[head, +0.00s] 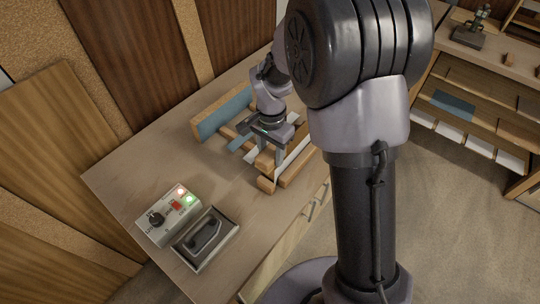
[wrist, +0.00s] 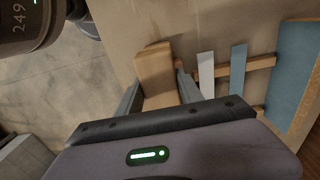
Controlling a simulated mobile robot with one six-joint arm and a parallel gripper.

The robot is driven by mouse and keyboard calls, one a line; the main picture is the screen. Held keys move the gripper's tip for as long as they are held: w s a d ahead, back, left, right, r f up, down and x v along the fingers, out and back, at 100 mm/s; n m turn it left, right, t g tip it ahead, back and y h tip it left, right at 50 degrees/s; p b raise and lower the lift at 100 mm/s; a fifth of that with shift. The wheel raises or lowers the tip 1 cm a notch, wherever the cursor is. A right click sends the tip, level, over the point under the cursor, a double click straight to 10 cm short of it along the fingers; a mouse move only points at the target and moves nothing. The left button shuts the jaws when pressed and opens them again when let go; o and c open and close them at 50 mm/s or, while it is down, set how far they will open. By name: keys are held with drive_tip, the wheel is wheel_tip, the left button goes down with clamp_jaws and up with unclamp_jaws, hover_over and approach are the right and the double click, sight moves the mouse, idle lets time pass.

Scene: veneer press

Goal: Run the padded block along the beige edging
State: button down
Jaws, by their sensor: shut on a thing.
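My gripper (head: 270,158) is low over the workbench, its fingers pointing down. In the wrist view my gripper (wrist: 158,93) has a finger on each side of a tan wooden block (wrist: 154,68) and is shut on it. The block (head: 266,184) also shows in the head view, below the fingers near the bench's front edge. Any pad on its underside is hidden. I cannot clearly pick out the beige edging; a pale strip (wrist: 206,74) lies to the right of the block in the wrist view, apart from it.
A blue strip (wrist: 238,68) lies across wooden rails, beside a blue-faced board (wrist: 292,78). On the workbench (head: 130,180), a control box (head: 160,222) with red and green lights stands beside a tray (head: 232,250) holding a dark handled tool. The bench's left part is clear.

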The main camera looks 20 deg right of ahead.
drive_tip(key=shift+r+p, duration=2.05)
drive_tip(key=shift+r, duration=0.9)
